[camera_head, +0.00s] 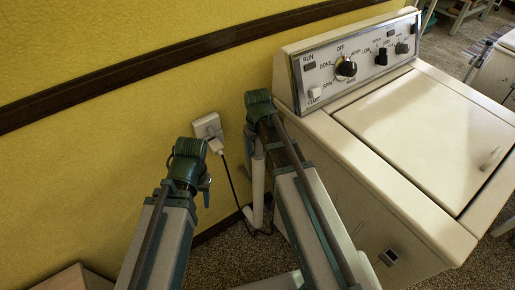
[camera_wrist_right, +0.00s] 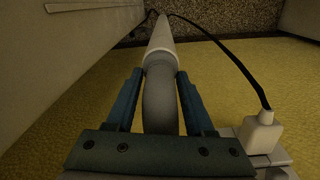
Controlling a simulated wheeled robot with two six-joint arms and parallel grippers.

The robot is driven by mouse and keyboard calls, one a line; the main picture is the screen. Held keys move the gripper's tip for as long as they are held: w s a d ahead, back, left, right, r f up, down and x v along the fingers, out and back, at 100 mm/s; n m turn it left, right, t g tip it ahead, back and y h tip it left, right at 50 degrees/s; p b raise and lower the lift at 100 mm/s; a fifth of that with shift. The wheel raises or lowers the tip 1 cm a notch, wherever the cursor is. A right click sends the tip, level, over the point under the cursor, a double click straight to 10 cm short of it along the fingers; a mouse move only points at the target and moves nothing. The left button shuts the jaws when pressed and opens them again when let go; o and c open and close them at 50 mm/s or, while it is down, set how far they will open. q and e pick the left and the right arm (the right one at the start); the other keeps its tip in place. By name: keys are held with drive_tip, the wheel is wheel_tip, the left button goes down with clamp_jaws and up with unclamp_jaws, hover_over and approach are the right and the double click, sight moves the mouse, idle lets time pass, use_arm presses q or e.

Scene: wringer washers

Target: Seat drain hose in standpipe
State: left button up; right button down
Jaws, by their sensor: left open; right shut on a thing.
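The standpipe is a white upright pipe (camera_head: 258,190) near the yellow wall, left of the washer. Its rim and shaft also show in the right wrist view (camera_wrist_right: 161,36). My right gripper (camera_head: 254,146) is above the standpipe. In the right wrist view its blue fingers are shut around the grey drain hose (camera_wrist_right: 160,98). The hose lines up with the pipe and meets its rim; how deep it sits inside cannot be told. In the head view my arm mostly hides the hose. My left gripper (camera_head: 206,188) is open and empty, left of the standpipe.
A cream washer (camera_head: 385,215) with a control panel (camera_head: 350,65) stands close on the right. A wall outlet (camera_head: 208,127) holds a white plug (camera_wrist_right: 262,133) with a black cord that runs down near the standpipe. A box top (camera_head: 75,279) is at lower left.

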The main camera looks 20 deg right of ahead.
drive_tip(key=shift+s+f, duration=0.15)
idle(0.7)
drive_tip(key=shift+c, duration=0.9)
unclamp_jaws()
drive_tip(key=shift+a, duration=0.1)
drive_tip(key=c, duration=0.3)
drive_tip(key=shift+o, duration=0.6)
